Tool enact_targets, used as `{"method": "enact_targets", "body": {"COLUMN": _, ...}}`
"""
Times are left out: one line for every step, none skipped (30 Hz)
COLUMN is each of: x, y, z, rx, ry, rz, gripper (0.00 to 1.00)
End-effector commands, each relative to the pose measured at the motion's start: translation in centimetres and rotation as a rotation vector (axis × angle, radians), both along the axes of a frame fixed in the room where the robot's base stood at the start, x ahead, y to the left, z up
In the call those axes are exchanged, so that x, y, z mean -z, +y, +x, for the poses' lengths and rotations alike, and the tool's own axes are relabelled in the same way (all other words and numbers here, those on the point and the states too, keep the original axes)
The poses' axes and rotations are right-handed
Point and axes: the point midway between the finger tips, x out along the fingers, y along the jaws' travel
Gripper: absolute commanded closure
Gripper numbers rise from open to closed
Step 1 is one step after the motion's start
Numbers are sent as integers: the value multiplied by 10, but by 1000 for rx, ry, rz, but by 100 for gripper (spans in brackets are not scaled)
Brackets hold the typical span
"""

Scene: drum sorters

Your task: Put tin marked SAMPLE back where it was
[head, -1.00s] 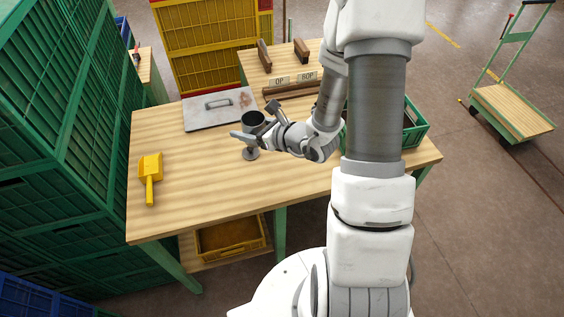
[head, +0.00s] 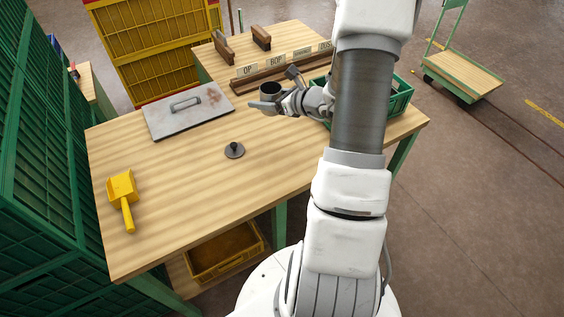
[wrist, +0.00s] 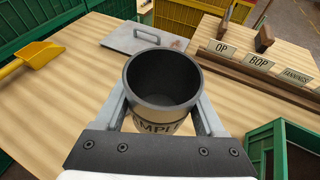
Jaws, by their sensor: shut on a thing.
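The tin also shows in the head view (head: 270,89). I cannot tell how high it is above the table. A dark round disc with a knob (head: 234,150) lies on the table, left of and nearer than the tin.
Label cards reading OP (wrist: 221,47), BOP (wrist: 259,61) and FANNINGS (wrist: 297,76) stand on a wooden rail. A green crate (head: 395,97) is at the right. A grey plate with a handle (head: 188,111) and a yellow scoop (head: 122,189) lie left. The table's front middle is clear.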

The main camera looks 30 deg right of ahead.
Motion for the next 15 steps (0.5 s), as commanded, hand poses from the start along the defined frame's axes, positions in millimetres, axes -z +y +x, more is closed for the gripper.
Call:
{"method": "enact_targets", "body": {"x": 21, "y": -27, "z": -5, "rx": 28, "ry": -1, "rz": -3, "gripper": 87}}
{"method": "enact_targets", "body": {"x": 26, "y": -40, "z": -8, "rx": 39, "ry": 0, "rz": -3, "gripper": 87}}
{"method": "enact_targets", "body": {"x": 31, "y": -57, "z": -12, "rx": 53, "ry": 0, "rz": -2, "gripper": 87}}
{"method": "enact_targets", "body": {"x": 35, "y": -68, "z": -16, "rx": 64, "ry": 0, "rz": -2, "gripper": 87}}
{"method": "enact_targets", "body": {"x": 39, "y": -78, "z": -19, "rx": 72, "ry": 0, "rz": -2, "gripper": 87}}
{"method": "enact_targets", "body": {"x": 43, "y": -91, "z": -24, "rx": 84, "ry": -1, "rz": -2, "gripper": 87}}
{"method": "enact_targets", "body": {"x": 46, "y": -100, "z": -27, "rx": 92, "ry": -1, "rz": -2, "gripper": 87}}
{"method": "enact_targets", "body": {"x": 48, "y": -107, "z": -30, "rx": 98, "ry": -1, "rz": -1, "gripper": 87}}
{"method": "enact_targets", "body": {"x": 51, "y": -116, "z": -34, "rx": 106, "ry": 0, "rz": -1, "gripper": 87}}
{"method": "enact_targets", "body": {"x": 52, "y": -122, "z": -36, "rx": 112, "ry": 1, "rz": -1, "gripper": 87}}
{"method": "enact_targets", "body": {"x": 53, "y": -126, "z": -39, "rx": 115, "ry": 1, "rz": 0, "gripper": 87}}
{"method": "enact_targets", "body": {"x": 55, "y": -131, "z": -41, "rx": 120, "ry": 1, "rz": 0, "gripper": 87}}
{"method": "enact_targets", "body": {"x": 55, "y": -133, "z": -42, "rx": 122, "ry": 1, "rz": 0, "gripper": 87}}
{"method": "enact_targets", "body": {"x": 56, "y": -134, "z": -43, "rx": 123, "ry": 1, "rz": 1, "gripper": 87}}
{"method": "enact_targets", "body": {"x": 58, "y": -132, "z": -43, "rx": 124, "ry": 1, "rz": 2, "gripper": 87}}
